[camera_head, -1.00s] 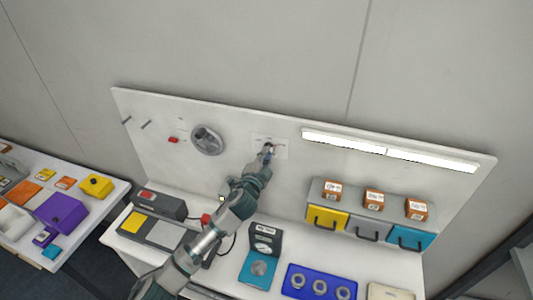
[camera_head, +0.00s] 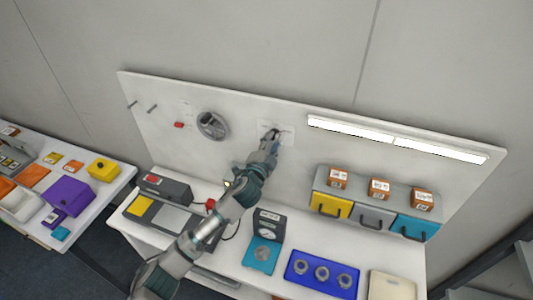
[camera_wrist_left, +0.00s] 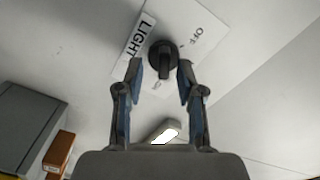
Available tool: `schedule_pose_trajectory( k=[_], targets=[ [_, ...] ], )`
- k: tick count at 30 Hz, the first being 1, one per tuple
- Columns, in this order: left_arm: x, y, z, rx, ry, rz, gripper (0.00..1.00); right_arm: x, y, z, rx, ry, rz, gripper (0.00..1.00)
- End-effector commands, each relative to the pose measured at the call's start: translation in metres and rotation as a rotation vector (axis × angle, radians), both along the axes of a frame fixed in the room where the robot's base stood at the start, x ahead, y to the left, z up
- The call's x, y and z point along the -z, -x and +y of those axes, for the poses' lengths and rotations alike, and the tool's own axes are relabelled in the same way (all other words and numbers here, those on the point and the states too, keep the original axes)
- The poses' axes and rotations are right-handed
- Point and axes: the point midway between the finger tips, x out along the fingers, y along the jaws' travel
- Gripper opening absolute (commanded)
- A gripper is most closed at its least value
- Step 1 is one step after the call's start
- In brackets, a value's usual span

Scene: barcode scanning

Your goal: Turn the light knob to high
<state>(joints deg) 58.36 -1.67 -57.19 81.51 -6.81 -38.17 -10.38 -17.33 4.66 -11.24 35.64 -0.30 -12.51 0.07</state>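The black light knob (camera_wrist_left: 162,58) sits on a white plate (camera_wrist_left: 197,35) marked LIGHT and OFF, and its grip bar points down in the left wrist view. My left gripper (camera_wrist_left: 160,78) is open, with one finger on each side of the knob's bar. A gap shows on both sides, and I see no clear contact. In the head view my left gripper (camera_head: 271,138) is at the plate (camera_head: 288,129) on the upright white board and mostly hides the knob. My right gripper is not in view.
A white light strip (camera_head: 350,130) is on the board at right. A grey handwheel (camera_head: 212,125) and a red part (camera_head: 179,125) are left of the plate.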

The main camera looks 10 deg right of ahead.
Motion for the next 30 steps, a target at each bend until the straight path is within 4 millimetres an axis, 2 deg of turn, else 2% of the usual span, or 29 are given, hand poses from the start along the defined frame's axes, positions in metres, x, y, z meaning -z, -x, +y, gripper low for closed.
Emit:
schedule_pose_trajectory(
  k=[15, 21, 30],
  targets=[
    [0.004, 0.078, 0.053, 0.000, -0.002, 0.005, 0.38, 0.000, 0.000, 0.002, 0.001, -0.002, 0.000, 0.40],
    [0.004, 0.088, 0.059, -0.001, -0.003, 0.007, 0.38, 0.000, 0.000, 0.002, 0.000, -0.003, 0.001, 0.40],
    [0.004, 0.089, 0.059, -0.001, -0.004, 0.006, 0.38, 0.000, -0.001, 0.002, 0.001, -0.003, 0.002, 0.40]
  ],
)
